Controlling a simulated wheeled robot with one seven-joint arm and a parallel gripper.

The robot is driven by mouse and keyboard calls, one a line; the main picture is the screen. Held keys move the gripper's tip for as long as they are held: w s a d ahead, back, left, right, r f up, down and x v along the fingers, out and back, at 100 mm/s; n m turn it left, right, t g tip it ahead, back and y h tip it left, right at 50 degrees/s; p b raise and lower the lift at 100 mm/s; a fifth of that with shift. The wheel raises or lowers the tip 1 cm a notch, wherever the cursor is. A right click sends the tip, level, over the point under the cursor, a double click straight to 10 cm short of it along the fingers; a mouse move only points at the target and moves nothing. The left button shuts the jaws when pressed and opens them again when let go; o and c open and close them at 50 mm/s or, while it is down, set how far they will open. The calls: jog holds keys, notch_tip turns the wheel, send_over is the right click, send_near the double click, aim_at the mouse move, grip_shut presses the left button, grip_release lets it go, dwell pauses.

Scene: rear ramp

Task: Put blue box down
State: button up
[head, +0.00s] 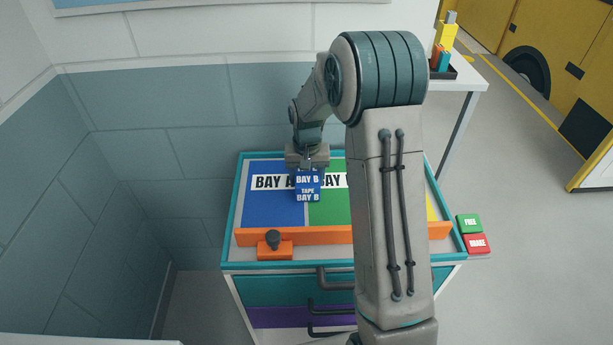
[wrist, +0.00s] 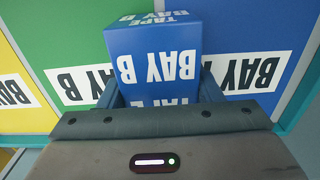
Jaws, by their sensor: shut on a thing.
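The blue box (head: 308,188), printed "TAPE" and "BAY B", is held in my gripper (head: 307,172). In the wrist view the box (wrist: 153,50) sits between the two blue-grey fingers (wrist: 158,90), which are shut on it. In the head view the box appears over the border between the blue field, labelled "BAY A" (head: 265,205), and the green field, labelled "BAY B" (head: 328,208). It hides part of both labels. I cannot tell whether its underside touches the surface.
A yellow field (wrist: 18,70) lies beyond the green one, mostly hidden by my arm in the head view. An orange bar (head: 325,236) runs along the front, with an orange block and dark knob (head: 273,246). Green "FREE" (head: 470,223) and red "BRAKE" (head: 477,243) pads sit at right.

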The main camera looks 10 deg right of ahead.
jog(key=shift+f, duration=0.15)
jog(key=o, duration=1.1)
